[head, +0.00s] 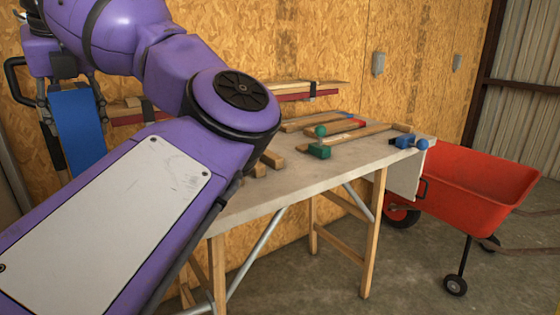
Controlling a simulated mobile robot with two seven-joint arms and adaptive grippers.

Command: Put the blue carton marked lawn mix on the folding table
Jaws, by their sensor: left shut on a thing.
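My purple left arm fills the left of the head view and folds back at its elbow. Its left gripper (72,112) is at the far left and is shut on a blue thing, which looks like the blue carton (80,138). No marking on it can be read, and my forearm hides its lower part. The folding table (285,190), with a pale top and wooden legs, stands against the wall, right of the gripper. The held carton is apart from the visible tabletop. My right gripper is not in view.
On the table lie a green-headed mallet (320,150), a blue tool (408,142) and several wooden pieces. The front middle of the tabletop is bare. A red cart (470,185) stands right of the table. Timber (305,92) rests along the wall behind.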

